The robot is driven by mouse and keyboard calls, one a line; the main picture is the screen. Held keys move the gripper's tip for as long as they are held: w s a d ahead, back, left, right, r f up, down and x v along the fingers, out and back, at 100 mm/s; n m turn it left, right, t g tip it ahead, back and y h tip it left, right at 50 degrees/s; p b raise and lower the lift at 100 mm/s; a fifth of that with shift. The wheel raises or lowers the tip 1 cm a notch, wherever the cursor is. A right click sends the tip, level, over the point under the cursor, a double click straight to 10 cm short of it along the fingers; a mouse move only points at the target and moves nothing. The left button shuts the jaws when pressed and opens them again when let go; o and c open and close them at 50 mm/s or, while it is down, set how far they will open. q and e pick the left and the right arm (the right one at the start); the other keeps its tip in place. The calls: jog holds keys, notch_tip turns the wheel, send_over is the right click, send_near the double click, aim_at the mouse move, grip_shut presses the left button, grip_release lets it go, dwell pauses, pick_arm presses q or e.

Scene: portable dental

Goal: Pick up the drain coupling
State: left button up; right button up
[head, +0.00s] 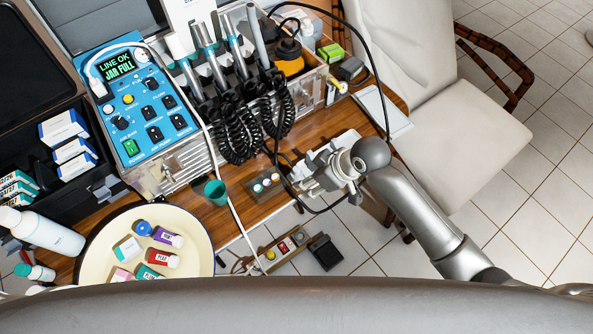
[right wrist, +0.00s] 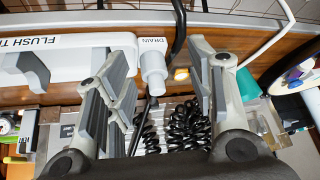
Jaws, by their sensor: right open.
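My right gripper (right wrist: 162,55) is open, with one finger on each side of the fitting. A visible gap shows on both sides, and I cannot tell the depth between them. In the head view my right gripper (head: 326,168) is over the table's right front edge and hides the fitting. My left gripper is not in view.
A white bar marked FLUSH (right wrist: 55,50) has a grey lever beside the fitting. A black hose (right wrist: 179,30) runs close by. Coiled black cords (head: 240,130), a green cup (head: 215,191) and a round tray (head: 205,265) are left of the gripper. A chair (head: 470,150) stands at right.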

aim_at(298, 169)
notch_tip(298, 169, up, 8)
jog(key=w+n+g, duration=0.2)
jog(key=w+n, duration=0.1)
jog(key=n, duration=0.2)
jog(key=shift+h, duration=0.4)
jog(key=p+x, duration=0.1)
jog(key=x, duration=0.4)
jog(key=shift+s+f, duration=0.1)
jog(key=shift+f, duration=0.15)
jog(key=shift+w+p+x, duration=0.1)
jog(key=shift+p+x, duration=0.2)
jog(key=shift+x, duration=1.05)
jog(key=shift+w+p+x, duration=0.15)
jog(key=shift+p+x, duration=0.1)
jog(key=shift+x, duration=1.1)
jog(key=c, duration=0.9)
